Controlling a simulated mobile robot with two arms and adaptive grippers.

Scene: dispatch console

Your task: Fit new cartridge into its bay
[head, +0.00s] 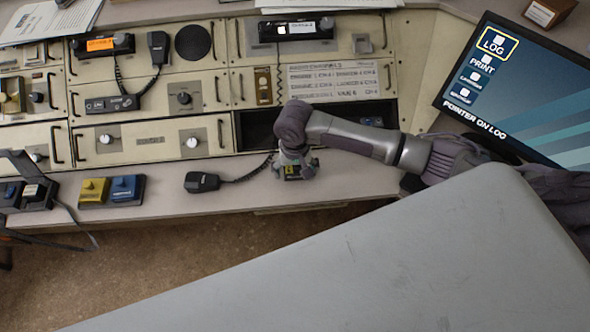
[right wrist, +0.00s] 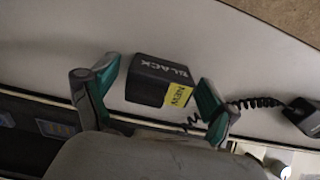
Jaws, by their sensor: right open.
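The new cartridge is a black block with "BLACK" lettering and a yellow "NEW" label (right wrist: 163,82). It sits on the pale console ledge. In the head view the arm mostly hides it, with a bit of its yellow label (head: 293,174) showing. My right gripper (head: 297,168) is over it. In the right wrist view, the gripper's (right wrist: 158,80) teal-padded fingers are open, one on each side of the cartridge, with visible gaps. A dark open recess (head: 256,130) in the console front, just behind the gripper, looks like the bay; my arm hides part of it. My left gripper is not in view.
A handset microphone (head: 202,182) with a coiled cord lies left of the gripper; it also shows in the wrist view (right wrist: 301,115). Yellow (head: 94,191) and blue (head: 126,188) units stand farther left. A monitor (head: 515,85) is at the right. The ledge right of the gripper is clear.

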